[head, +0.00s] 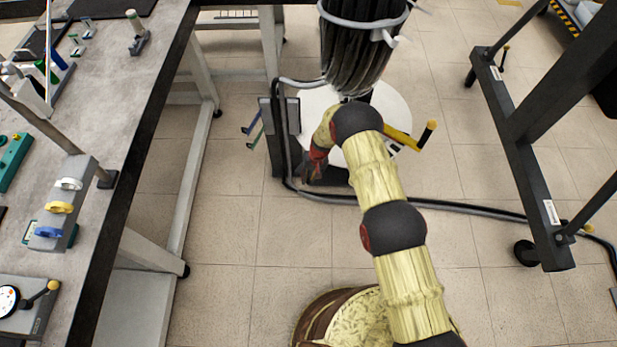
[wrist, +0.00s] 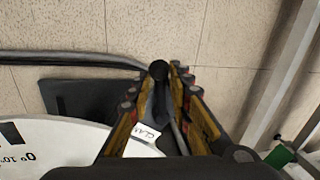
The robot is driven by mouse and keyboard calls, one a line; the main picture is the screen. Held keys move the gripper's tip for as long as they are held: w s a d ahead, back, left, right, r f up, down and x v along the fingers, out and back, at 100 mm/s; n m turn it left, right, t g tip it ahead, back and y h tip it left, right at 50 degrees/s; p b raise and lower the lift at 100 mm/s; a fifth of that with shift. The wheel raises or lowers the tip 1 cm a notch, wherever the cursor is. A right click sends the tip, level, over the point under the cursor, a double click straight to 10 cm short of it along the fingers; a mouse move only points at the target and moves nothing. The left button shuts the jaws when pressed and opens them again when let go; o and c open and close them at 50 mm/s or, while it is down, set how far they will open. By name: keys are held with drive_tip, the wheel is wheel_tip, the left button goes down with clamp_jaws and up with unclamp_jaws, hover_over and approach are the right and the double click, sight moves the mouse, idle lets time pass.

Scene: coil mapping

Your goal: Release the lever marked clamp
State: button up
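A dark lever with a round black knob (wrist: 158,71) shows in the wrist view, with a white tag (wrist: 146,132) beside its lower part. The tag's letters start like "CLAM"; the rest is hard to read. My gripper (wrist: 157,85) is open, with one finger on each side of the lever. I see no clear contact between the fingers and the lever. In the head view my gripper (head: 315,168) is low beside the white round plate (head: 309,102); the lever there is hidden or too small to tell.
A blue-handled lever (head: 247,129) and a green-handled lever (head: 251,145) stick out left of the plate. A yellow handle (head: 410,138) sticks out right. A black hose (head: 480,210) crosses the floor. A workbench (head: 135,85) stands left and a dark frame (head: 515,130) right.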

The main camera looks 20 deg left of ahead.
clamp_jaws()
drive_tip(key=shift+d, duration=0.15)
idle(0.4)
